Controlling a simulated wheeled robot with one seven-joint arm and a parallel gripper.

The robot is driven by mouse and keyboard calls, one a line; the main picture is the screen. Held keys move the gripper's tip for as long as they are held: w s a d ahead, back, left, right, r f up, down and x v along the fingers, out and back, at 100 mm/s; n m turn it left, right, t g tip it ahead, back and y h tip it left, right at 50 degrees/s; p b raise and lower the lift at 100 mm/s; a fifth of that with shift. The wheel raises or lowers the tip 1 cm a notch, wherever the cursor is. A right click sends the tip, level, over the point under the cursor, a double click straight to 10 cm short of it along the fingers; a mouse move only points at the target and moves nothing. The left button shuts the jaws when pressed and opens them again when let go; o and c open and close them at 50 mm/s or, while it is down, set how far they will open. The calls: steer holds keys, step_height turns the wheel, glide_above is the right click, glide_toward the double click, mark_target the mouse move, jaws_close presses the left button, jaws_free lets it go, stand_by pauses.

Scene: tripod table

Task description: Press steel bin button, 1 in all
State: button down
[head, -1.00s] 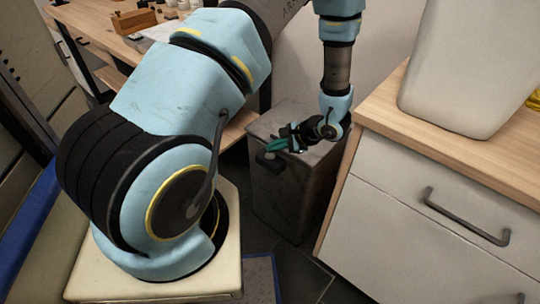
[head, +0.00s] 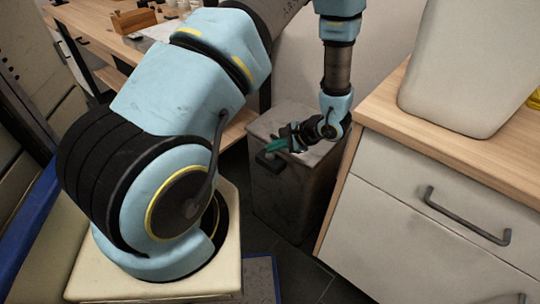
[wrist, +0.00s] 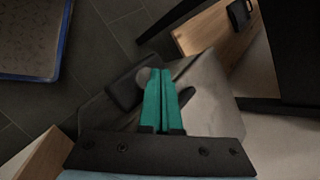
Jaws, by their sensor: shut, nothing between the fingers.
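The steel bin (head: 288,195) is a dark grey box on the floor beside the drawer cabinet. Its lighter lid also shows in the wrist view (wrist: 205,85). A black piece (head: 268,161) juts from the lid's front edge, and it shows in the wrist view (wrist: 124,92) too. A small round grey button (wrist: 144,75) sits at this piece, partly hidden by my fingers. My gripper (head: 267,148) has teal fingers, shut and empty, with tips just over the black piece. In the wrist view the tips (wrist: 160,72) are right next to the button. I cannot tell whether they touch it.
A cabinet with a wooden top (head: 385,125) and a drawer handle (head: 466,217) stands close on the right of the bin. A large pale container (head: 462,70) rests on it. A wooden table (head: 110,50) is behind on the left. Dark floor tiles lie in front.

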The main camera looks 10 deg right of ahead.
steer(key=shift+f+b, duration=0.4)
steer(key=shift+f+b, duration=0.5)
stand_by(0.8)
steer(key=shift+r, duration=0.1)
steer(key=shift+r+p, duration=0.5)
steer(key=shift+r, duration=0.5)
